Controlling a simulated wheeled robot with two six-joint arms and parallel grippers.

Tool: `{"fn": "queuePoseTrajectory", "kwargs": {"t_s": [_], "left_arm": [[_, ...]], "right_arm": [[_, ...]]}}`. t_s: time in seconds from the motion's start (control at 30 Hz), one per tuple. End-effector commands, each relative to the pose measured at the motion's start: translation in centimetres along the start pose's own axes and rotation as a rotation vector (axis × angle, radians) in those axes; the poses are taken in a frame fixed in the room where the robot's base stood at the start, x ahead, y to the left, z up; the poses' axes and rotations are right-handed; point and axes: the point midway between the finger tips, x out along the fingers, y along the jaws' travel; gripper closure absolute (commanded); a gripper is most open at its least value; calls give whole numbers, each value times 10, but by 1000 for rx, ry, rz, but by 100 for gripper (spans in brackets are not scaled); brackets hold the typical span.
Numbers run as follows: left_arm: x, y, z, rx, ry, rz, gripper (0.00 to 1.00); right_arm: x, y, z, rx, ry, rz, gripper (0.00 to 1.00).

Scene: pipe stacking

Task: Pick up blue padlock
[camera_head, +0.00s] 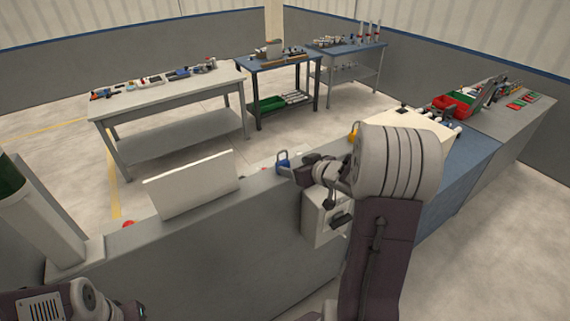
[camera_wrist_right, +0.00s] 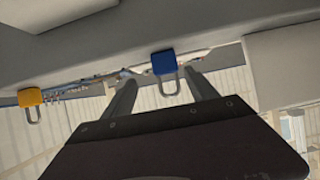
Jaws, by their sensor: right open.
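The blue padlock (camera_head: 283,161) stands on the top of the grey counter, just beyond my right gripper (camera_head: 287,172) in the head view. In the right wrist view, the blue padlock (camera_wrist_right: 164,63) lies just past the fingertips of my right gripper (camera_wrist_right: 161,79), with its shackle showing between the two fingers. The fingers are apart, with a gap on each side of the padlock, and hold nothing. My left gripper (camera_head: 132,311) is only partly in view at the bottom left of the head view; its jaws cannot be made out.
A yellow padlock (camera_head: 354,131) is farther along the counter; it also shows in the right wrist view (camera_wrist_right: 31,97). A pale upright panel (camera_head: 192,184) stands on the counter to the left. Work tables (camera_head: 170,84) with tools stand behind, across open floor.

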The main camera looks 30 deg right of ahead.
Motion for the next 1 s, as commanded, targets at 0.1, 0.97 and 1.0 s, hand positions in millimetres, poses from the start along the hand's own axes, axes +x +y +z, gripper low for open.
{"fn": "queuePoseTrajectory", "kwargs": {"t_s": [0.1, 0.97, 1.0], "left_arm": [[0, 0, -1, 0, 1, 0, 64], [-8, 0, -1, -1, 1, 0, 64], [-8, 0, -1, -1, 1, 0, 64]], "right_arm": [[4, -1, 0, -1, -1, -1, 33], [54, 0, 0, -2, 0, 1, 100], [54, 0, 0, -2, 0, 1, 100]]}}
